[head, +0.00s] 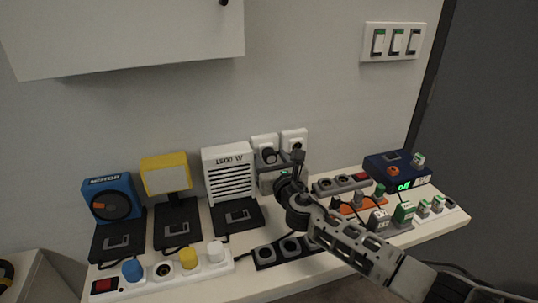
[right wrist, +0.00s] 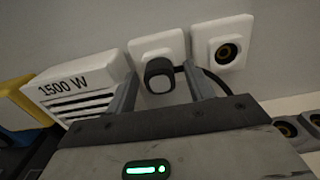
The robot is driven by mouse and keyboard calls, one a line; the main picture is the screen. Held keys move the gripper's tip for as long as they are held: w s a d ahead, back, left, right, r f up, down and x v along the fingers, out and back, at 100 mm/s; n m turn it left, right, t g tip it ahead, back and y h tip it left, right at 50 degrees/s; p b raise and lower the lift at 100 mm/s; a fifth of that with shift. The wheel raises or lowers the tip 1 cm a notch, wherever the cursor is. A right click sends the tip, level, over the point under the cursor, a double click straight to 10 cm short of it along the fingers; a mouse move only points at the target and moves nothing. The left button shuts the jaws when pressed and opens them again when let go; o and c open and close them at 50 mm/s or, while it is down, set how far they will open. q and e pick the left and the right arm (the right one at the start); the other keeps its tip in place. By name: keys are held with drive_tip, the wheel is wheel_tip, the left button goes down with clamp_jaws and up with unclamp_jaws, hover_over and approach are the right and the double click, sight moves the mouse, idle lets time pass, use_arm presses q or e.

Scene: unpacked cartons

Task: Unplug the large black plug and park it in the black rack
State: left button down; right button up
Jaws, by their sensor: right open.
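The large black plug (head: 268,156) sits in the left white wall socket (head: 263,141). In the right wrist view the plug (right wrist: 159,75) shows between the two fingers of my right gripper (right wrist: 162,82), with a gap on each side. In the head view my right gripper (head: 284,162) is open in front of the wall sockets and hides part of them. The black rack (head: 265,256), with several round openings, lies at the front of the white bench. My right arm hides its right end. My left gripper is out of view.
The right wall socket (right wrist: 228,53) is empty, with a dark cable beside it. A white 1500 W heater (head: 229,172) stands left of the sockets. A grey power strip (head: 340,184) lies behind my arm. A white strip with coloured plugs (head: 163,271) is at front left.

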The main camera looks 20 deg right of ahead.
sight(271, 159)
clamp_jaws()
drive_tip(key=shift+s, duration=0.15)
drive_tip(key=shift+s+p, duration=0.6)
drive_tip(key=shift+s, duration=0.45)
drive_tip(key=shift+s+d+p, duration=0.1)
drive_tip(key=shift+s+p, duration=0.6)
drive_tip(key=shift+s, duration=1.1)
